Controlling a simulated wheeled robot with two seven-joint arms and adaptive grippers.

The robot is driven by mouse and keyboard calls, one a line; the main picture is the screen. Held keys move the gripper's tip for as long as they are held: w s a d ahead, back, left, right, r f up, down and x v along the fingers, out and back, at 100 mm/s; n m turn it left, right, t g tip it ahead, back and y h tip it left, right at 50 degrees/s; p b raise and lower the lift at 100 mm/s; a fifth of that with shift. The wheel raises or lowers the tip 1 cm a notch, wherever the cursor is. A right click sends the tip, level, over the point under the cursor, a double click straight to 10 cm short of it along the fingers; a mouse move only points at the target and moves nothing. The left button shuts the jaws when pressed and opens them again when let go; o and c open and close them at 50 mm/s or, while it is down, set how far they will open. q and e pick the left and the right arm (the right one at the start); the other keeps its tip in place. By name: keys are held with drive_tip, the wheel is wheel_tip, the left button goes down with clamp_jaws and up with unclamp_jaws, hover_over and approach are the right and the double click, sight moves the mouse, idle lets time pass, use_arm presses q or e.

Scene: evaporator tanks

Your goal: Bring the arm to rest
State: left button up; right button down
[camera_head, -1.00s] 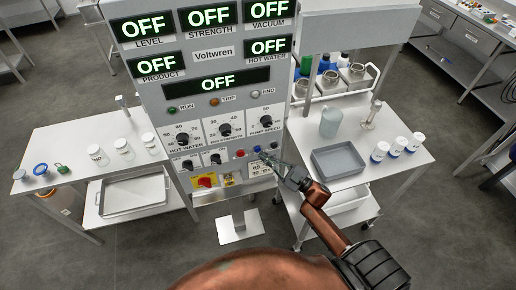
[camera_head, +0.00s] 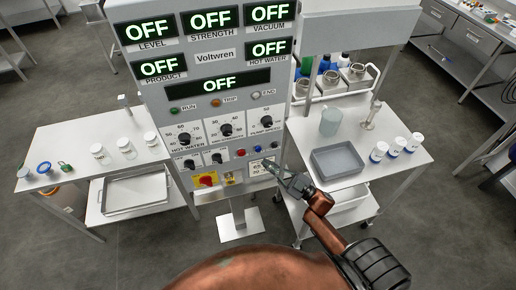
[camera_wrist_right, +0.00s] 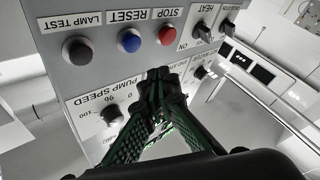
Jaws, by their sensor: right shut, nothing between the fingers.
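My right gripper (camera_head: 268,164) is shut and empty in front of the lower right part of the grey control panel (camera_head: 215,100). In the right wrist view its dark green fingers (camera_wrist_right: 162,82) meet at the tips, in front of the panel between the pump speed dial (camera_wrist_right: 110,114) and the button row. I cannot tell whether the fingertips touch the panel. My left gripper is not in view.
The displays all read OFF. A right side table (camera_head: 405,172) holds a grey tray (camera_head: 338,161), a beaker (camera_head: 330,121) and white jars. A left side table (camera_head: 75,142) holds jars and small rings. Floor is open at the lower left.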

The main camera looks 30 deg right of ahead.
drive_tip(key=s+d+f+m+g+h, duration=0.2)
drive_tip(key=d+f+m+g+h, duration=0.3)
drive_tip(key=d+f+m+h, duration=0.5)
drive_tip(key=s+a+f+g+h, duration=0.1)
drive_tip(key=s+a+f+g, duration=0.15)
drive_tip(key=s, duration=0.45)
drive_tip(key=s+a+f+m+g, duration=0.1)
drive_tip(key=s+a+g, duration=0.25)
drive_tip(key=s, duration=0.45)
drive_tip(key=s+a+f+g+h, duration=0.1)
drive_tip(key=s+a+f+g, duration=0.1)
drive_tip(key=s+g, duration=0.35)
drive_tip(key=s+a+f+y+b, duration=0.1)
drive_tip(key=s+f, duration=0.1)
drive_tip(key=f, duration=1.4)
drive_tip(key=s+f+b, duration=0.1)
drive_tip(key=s+f, duration=0.1)
drive_tip(key=f, duration=1.5)
drive_tip(key=s+f+n+g+b, duration=0.1)
drive_tip(key=s+f+b, duration=0.1)
drive_tip(key=s+f, duration=1.6)
drive_tip(key=shift+s+f, duration=0.4)
drive_tip(key=shift+s, duration=0.2)
